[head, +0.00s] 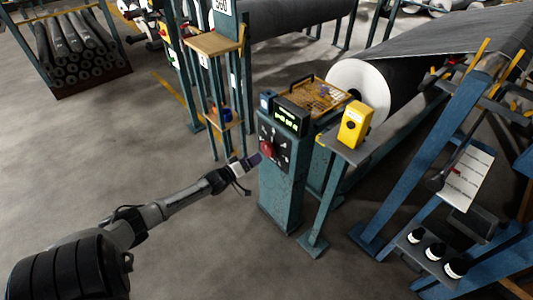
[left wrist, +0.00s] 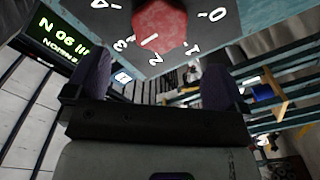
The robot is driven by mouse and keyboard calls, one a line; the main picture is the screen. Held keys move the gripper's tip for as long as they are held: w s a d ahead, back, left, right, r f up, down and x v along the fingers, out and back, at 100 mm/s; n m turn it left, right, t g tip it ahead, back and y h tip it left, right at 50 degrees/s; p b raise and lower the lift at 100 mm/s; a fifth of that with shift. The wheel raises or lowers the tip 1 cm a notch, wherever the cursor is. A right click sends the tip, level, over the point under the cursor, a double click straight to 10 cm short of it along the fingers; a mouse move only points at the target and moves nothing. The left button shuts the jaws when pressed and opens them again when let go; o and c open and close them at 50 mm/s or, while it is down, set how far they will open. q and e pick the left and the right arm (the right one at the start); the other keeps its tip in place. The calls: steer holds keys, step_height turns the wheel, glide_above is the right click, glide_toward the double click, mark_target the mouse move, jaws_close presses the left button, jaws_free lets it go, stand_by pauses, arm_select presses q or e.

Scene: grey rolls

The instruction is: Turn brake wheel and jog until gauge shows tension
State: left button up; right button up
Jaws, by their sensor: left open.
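The brake wheel is a red knob (head: 267,148) on a dark dial panel on the front of a teal pedestal (head: 282,195). In the left wrist view the red knob (left wrist: 160,24) is just beyond the fingers, with white numbers around it. My left gripper (head: 252,161) is open, close in front of the dial, its fingers (left wrist: 158,70) apart with nothing between them. A display with green text (head: 290,117) tops the pedestal; it also shows in the left wrist view (left wrist: 60,42), cut off. A yellow box with a dark button (head: 354,124) stands to the right. My right gripper is out of view.
A large grey roll (head: 392,85) with a white end lies behind the pedestal. An orange-yellow tray (head: 318,95) is beside the display. A teal stand with wooden shelves (head: 213,43) is at the left. Blue frames crowd the right.

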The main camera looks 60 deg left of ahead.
mark_target(266, 150)
arm_select(q)
steer(key=w+b, duration=0.1)
steer(key=w, duration=0.1)
steer(key=w+b, duration=0.1)
steer(key=w, duration=0.1)
steer(key=w+a+b, duration=0.1)
steer(key=w, duration=0.2)
steer(key=shift+a+f, duration=0.1)
steer(key=shift+w+a+b, duration=0.15)
steer(key=shift+w+b, duration=0.35)
steer(key=shift+w, duration=0.2)
steer(key=shift+c, duration=0.5)
steer(key=shift+c, duration=0.6)
steer(key=c, duration=0.7)
